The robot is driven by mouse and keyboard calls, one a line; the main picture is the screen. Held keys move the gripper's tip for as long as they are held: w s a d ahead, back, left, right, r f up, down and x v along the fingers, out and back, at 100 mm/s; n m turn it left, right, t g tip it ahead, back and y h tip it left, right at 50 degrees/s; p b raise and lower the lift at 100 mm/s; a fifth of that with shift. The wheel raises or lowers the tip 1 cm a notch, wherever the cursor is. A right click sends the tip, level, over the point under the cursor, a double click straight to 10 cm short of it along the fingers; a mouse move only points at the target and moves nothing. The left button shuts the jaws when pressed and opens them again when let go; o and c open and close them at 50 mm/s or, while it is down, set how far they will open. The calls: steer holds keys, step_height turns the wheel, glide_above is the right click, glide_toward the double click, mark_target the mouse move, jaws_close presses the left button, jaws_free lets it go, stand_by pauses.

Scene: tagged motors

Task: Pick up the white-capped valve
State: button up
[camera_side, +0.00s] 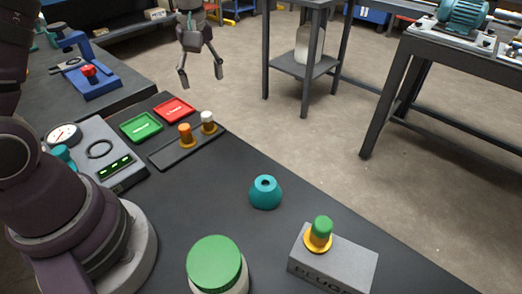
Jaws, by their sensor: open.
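The white-capped valve (208,123) stands upright on a dark rack plate (174,155) near the table's far edge. It has a white top and a brass-coloured lower part. An orange-capped valve (185,135) stands just to its left on the same plate. My gripper (200,82) hangs with its fingers pointing down, above the valve in the picture and apart from it. Its fingers are spread and nothing is between them. I cannot tell its exact height above the table.
A green tray (141,126) and a red tray (174,110) lie behind the rack. A grey panel with a gauge (63,135) is at left. A teal cone (265,192), green-lidded jar (217,264) and grey block (335,265) with a green-capped valve (320,233) stand nearer.

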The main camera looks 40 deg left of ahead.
mark_target(207, 114)
steer(key=shift+n+g, duration=0.4)
steer(key=shift+n, duration=0.5)
steer(key=a+f, duration=0.1)
steer(key=f, duration=0.7)
steer(key=w+a+f, duration=0.1)
steer(key=f, duration=0.4)
steer(key=shift+w+a+f, duration=0.1)
steer(key=shift+a, duration=0.25)
jaws_close()
